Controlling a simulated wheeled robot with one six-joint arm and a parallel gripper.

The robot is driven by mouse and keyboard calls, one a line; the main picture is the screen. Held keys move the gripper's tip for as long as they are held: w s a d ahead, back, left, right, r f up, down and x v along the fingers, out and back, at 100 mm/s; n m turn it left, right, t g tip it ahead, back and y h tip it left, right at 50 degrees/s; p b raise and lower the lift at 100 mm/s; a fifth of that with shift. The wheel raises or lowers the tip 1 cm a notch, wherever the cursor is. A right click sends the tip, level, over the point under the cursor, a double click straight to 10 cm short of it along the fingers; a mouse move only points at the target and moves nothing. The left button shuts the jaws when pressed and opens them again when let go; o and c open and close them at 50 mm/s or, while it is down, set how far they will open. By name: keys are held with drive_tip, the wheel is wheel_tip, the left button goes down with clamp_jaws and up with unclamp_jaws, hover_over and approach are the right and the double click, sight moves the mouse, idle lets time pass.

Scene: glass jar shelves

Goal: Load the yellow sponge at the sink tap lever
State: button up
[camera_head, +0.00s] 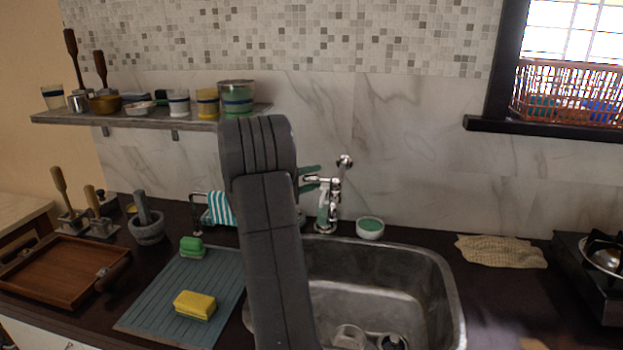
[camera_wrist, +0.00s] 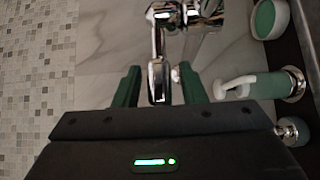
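The yellow sponge (camera_head: 195,305) lies on the ribbed blue-grey mat (camera_head: 150,312) left of the sink in the head view. The chrome sink tap (camera_head: 327,205) stands behind the basin. In the wrist view the chrome tap lever (camera_wrist: 157,82) lies in the gap between my green fingers. My gripper (camera_head: 309,178) is at the tap; in the wrist view (camera_wrist: 160,85) its fingers are apart, with space on both sides of the lever. I cannot tell whether either finger touches it. No sponge is in my gripper. My arm hides part of the sink's left side in the head view.
A green sponge (camera_head: 191,247) lies at the mat's back edge. A small bowl with green contents (camera_head: 370,228) stands right of the tap. The metal sink (camera_head: 425,275) holds a glass. A wall shelf (camera_head: 150,119) with jars is at upper left. A white-and-green dispenser (camera_wrist: 255,88) is beside my gripper.

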clamp_jaws()
drive_tip(key=shift+s+f+b, duration=0.1)
drive_tip(key=shift+f+b, duration=0.05)
drive_tip(key=shift+b, duration=0.5)
drive_tip(key=shift+s+f+n+t+y+b, duration=0.15)
drive_tip(key=shift+n+t+y+b, duration=0.3)
drive_tip(key=shift+b, duration=0.65)
drive_tip(key=s+n+t+y+b, duration=0.1)
drive_tip(key=t+y+b, duration=0.1)
drive_tip(key=b, duration=0.4)
drive_tip(key=shift+n, duration=0.25)
drive_tip(key=shift+s+r+n+t+y+b, duration=0.25)
drive_tip(key=shift+n+t+b, duration=0.2)
drive_tip(key=shift+b, duration=0.6)
drive_tip(key=shift+o, duration=1.1)
unclamp_jaws()
